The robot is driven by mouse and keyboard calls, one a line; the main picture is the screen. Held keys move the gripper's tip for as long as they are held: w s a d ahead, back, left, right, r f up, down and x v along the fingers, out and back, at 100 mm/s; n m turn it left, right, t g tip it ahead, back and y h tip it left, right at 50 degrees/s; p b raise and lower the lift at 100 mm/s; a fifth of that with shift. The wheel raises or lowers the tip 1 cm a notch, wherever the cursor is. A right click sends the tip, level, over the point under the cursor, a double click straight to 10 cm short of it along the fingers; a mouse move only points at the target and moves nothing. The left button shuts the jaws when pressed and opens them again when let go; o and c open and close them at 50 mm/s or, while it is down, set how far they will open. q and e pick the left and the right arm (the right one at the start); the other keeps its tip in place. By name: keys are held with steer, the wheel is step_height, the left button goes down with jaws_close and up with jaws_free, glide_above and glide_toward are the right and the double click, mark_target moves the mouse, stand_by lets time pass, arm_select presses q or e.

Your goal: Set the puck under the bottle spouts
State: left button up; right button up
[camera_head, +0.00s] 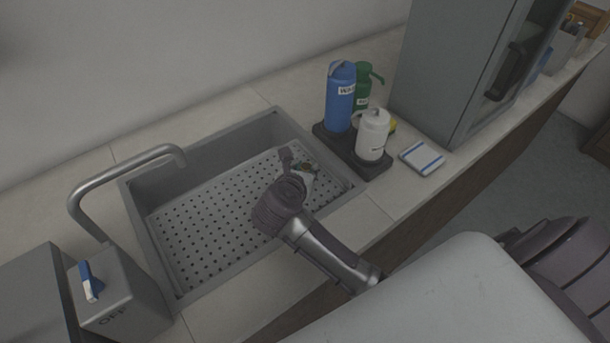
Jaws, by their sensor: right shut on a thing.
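My right gripper (297,166) reaches in from the lower right and hangs over the sink's right part. It is shut on the puck (309,171), a small pale piece with a greenish-brown face, partly hidden by the fingers. A blue bottle (340,98), a green bottle (361,85) and a white bottle (372,137) stand upright on a black tray (375,171) right of the sink. The green bottle's spout points right; the other spouts are hard to make out. The puck is left of the tray, apart from the bottles. My left gripper is out of view.
The sink (150,225) has a perforated floor and a curved metal tap (125,170). A grey box marked OFF (118,300) with a blue-and-white lever is at lower left. A blue-striped pad (422,158) lies right of the tray. A tall grey cabinet (440,70) stands behind it.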

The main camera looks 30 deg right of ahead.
step_height(320, 180, down, 3)
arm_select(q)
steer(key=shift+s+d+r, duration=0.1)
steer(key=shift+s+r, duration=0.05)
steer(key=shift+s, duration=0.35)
arm_select(e)
steer(key=shift+f, duration=0.2)
steer(key=o, duration=0.9)
